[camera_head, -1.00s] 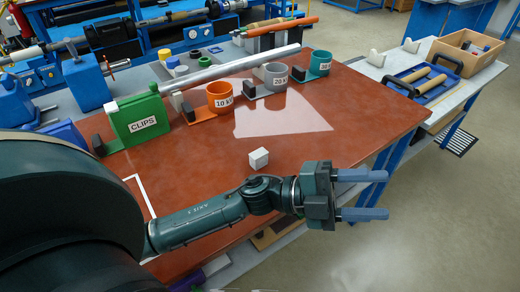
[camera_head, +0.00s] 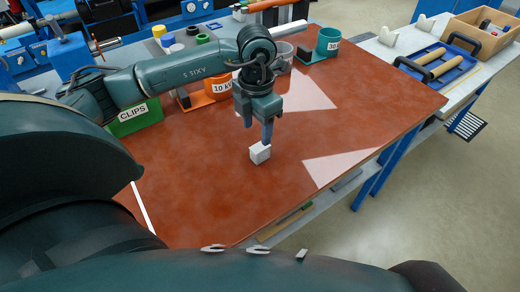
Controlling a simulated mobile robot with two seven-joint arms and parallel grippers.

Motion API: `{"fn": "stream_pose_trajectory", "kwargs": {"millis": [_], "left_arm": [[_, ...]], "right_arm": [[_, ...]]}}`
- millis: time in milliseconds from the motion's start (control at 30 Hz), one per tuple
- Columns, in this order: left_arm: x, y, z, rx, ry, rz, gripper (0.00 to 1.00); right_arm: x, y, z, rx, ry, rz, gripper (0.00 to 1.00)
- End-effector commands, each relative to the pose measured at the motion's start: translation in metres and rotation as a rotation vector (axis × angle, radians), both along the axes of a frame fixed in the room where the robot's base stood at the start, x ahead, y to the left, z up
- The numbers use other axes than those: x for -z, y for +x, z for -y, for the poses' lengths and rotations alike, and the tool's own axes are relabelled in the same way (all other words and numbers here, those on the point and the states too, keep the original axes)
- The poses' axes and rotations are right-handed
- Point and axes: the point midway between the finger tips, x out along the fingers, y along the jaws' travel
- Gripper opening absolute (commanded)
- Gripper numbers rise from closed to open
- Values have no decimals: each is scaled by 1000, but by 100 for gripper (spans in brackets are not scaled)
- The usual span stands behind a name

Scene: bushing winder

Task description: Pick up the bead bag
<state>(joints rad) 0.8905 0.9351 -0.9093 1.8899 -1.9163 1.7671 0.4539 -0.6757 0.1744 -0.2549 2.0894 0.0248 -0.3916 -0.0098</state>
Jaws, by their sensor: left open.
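The small white block-shaped object (camera_head: 260,155), which I take for the bead bag, sits on the red-brown table top near the middle of the picture. My left gripper (camera_head: 258,136) points straight down right over it. My right gripper is not in view.
My left arm hides part of that row. The red-brown table (camera_head: 375,112) is clear right of the bag.

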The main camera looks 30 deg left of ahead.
Motion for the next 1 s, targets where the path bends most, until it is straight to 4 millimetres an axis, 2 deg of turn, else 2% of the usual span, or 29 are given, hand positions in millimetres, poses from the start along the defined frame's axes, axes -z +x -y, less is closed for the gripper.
{"fn": "stream_pose_trajectory", "kwargs": {"millis": [100, 367, 600, 900, 1000], "left_arm": [[17, 0, 1, 1, -3, -2, 53], [36, -1, 4, 3, -3, -3, 53], [71, 0, 9, 1, -5, -2, 53], [77, 0, 9, 3, -3, 1, 53], [77, 0, 9, 3, -4, 1, 45]], "right_arm": [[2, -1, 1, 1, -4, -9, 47], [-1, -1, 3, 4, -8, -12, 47], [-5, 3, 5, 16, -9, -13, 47], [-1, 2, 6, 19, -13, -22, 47], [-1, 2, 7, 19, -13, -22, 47]]}}
